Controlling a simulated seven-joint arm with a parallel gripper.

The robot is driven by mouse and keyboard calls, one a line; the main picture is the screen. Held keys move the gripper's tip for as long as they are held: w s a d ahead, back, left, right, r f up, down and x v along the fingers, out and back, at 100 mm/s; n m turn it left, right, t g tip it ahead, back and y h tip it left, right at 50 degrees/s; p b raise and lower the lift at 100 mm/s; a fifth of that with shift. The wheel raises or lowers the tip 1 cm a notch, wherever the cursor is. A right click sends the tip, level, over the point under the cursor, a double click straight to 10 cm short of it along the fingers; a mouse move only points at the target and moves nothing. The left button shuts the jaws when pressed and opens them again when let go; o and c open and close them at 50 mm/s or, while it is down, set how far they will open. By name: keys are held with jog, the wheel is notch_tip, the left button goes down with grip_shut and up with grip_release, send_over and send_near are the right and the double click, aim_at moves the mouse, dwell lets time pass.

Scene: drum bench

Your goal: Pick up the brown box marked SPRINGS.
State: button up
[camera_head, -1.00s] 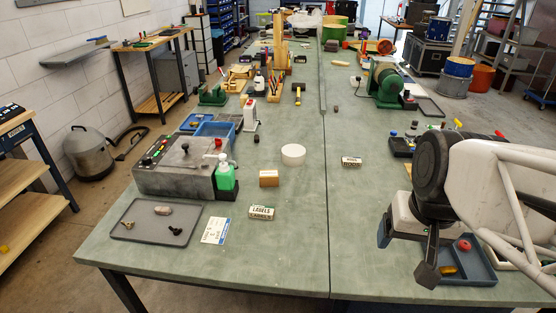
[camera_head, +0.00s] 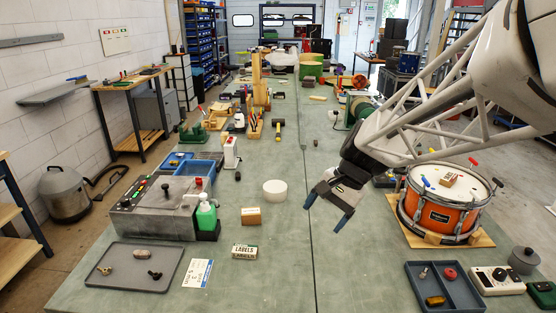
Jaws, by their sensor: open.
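A small brown box (camera_head: 251,215) sits on the green bench top, left of the bench's centre seam; no marking on it is legible. Another small brownish box (camera_head: 449,180) lies on the head of the orange drum (camera_head: 440,214); its marking is also too small to read. My gripper (camera_head: 326,213) is open and empty, above the bench near the seam. It is to the right of the brown box on the bench and apart from it, with its two dark fingers pointing down and left.
A white LABELS box (camera_head: 244,252) lies in front of the brown box, and a white round roll (camera_head: 275,191) behind it. A green bottle (camera_head: 207,213) stands to the left by the grey machine (camera_head: 150,214). A blue tray (camera_head: 465,292) lies front right. Bench around the seam is clear.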

jog(key=w+a+f+m+g+y, duration=0.15)
jog(key=w+a+f, duration=0.25)
jog(key=w, duration=0.4)
jog(key=w+a+f+m+y, duration=0.3)
jog(key=w+a+f, duration=0.1)
jog(key=w, duration=0.4)
jog(key=m+y, duration=0.4)
jog(key=m, duration=0.2)
send_near(251, 213)
jog(key=shift+w+a+f+n, duration=0.15)
jog(key=shift+w+a+f, duration=0.15)
jog(key=shift+a+f, duration=0.25)
jog(key=shift+w+a+f+n, duration=0.1)
jog(key=shift+w+a+f, duration=0.25)
jog(key=shift+a, duration=0.3)
jog(key=shift+s, duration=0.15)
jog(key=shift+h+x, duration=0.25)
jog(key=shift+x, duration=1.05)
jog(key=shift+f, duration=0.1)
jog(key=shift+x, duration=2.55)
